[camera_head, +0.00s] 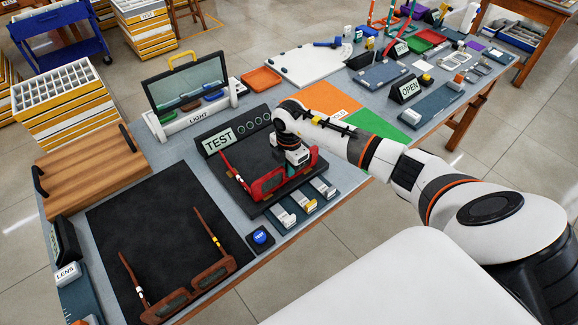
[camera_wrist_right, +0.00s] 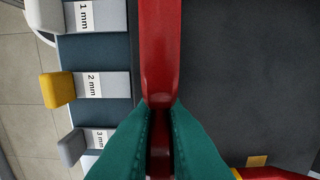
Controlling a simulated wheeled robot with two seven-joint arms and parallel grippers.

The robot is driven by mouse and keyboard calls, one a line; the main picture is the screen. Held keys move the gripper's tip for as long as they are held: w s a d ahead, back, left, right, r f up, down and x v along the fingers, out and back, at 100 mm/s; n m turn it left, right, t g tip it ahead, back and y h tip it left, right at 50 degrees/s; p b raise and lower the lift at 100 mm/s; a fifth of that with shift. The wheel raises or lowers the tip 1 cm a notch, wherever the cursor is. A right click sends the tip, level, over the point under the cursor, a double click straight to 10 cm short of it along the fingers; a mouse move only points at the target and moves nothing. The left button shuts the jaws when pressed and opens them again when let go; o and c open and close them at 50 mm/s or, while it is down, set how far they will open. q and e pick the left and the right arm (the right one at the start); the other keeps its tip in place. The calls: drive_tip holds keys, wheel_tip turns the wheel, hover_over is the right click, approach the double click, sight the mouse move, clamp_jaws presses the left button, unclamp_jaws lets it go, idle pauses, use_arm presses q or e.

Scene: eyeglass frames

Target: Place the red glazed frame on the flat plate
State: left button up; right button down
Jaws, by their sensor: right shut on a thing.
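The red glazed frame (camera_head: 268,184) is over the dark flat plate (camera_head: 252,208) in front of the TEST sign (camera_head: 218,140). Its lenses face the near side, and one temple reaches back to the left. My right gripper (camera_head: 298,158) is shut on a red part of the frame at its right side. In the right wrist view the teal fingers (camera_wrist_right: 160,135) pinch the red frame (camera_wrist_right: 160,50) above a dark surface. Whether the frame touches the plate all along, I cannot tell. My left gripper is out of view.
Thickness gauges marked 1 mm (camera_wrist_right: 85,16), 2 mm (camera_wrist_right: 88,85) and 3 mm lie along the plate's near edge. A blue button (camera_head: 260,237) stands near them. A brown frame (camera_head: 185,290) lies on a black mat (camera_head: 150,215) at left. A LIGHT stand (camera_head: 195,118) is behind.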

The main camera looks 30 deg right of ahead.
drive_tip(key=c, duration=1.4)
unclamp_jaws()
wheel_tip(320, 180, up, 12)
drive_tip(key=b, duration=0.2)
